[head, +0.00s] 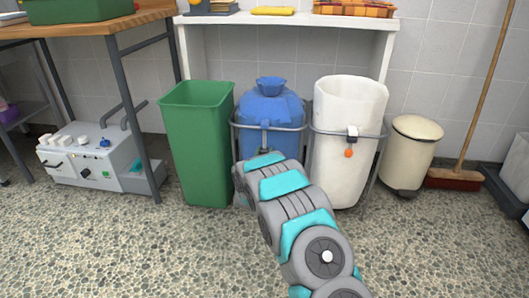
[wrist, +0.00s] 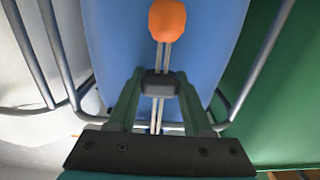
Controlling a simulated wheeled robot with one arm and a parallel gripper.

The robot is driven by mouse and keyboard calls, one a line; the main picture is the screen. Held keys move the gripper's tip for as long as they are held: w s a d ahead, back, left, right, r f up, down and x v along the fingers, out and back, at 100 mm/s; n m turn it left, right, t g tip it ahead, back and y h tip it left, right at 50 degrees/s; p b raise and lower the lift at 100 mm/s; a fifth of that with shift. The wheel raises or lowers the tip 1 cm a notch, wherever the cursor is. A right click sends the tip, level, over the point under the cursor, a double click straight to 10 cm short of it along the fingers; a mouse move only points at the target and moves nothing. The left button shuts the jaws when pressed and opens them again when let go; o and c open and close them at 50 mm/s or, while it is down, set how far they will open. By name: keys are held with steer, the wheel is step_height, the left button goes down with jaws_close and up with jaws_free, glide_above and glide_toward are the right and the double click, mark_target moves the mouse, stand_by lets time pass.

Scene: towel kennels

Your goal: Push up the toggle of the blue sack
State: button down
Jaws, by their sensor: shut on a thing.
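The blue sack (head: 268,106) hangs in a metal frame, with its neck gathered at the top. It also fills the middle of the wrist view (wrist: 115,45). Its dark grey toggle (wrist: 160,83) sits on a pair of pale cords, with an orange ball (wrist: 167,19) at the cord end. My gripper (wrist: 159,90) is shut on the toggle, one finger on each side of it. In the head view my arm hides the toggle, the ball and the lower front of the sack.
A green bin (head: 197,145) stands close on the left of the blue sack. A white sack (head: 346,150) with its own toggle (head: 352,132) and orange ball (head: 348,153) hangs close on the right. A cream bin (head: 409,155) stands farther right. The speckled floor in front is clear.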

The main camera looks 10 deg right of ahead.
mark_target(264, 149)
steer(key=shift+r, duration=0.1)
step_height(264, 149, up, 8)
steer(key=shift+r+p, duration=0.2)
steer(key=shift+p, duration=0.9)
steer(key=shift+c, duration=1.6)
jaws_free()
steer(key=shift+f, duration=0.1)
steer(key=v, duration=0.7)
steer(key=shift+s, duration=0.35)
steer(key=shift+a, duration=0.1)
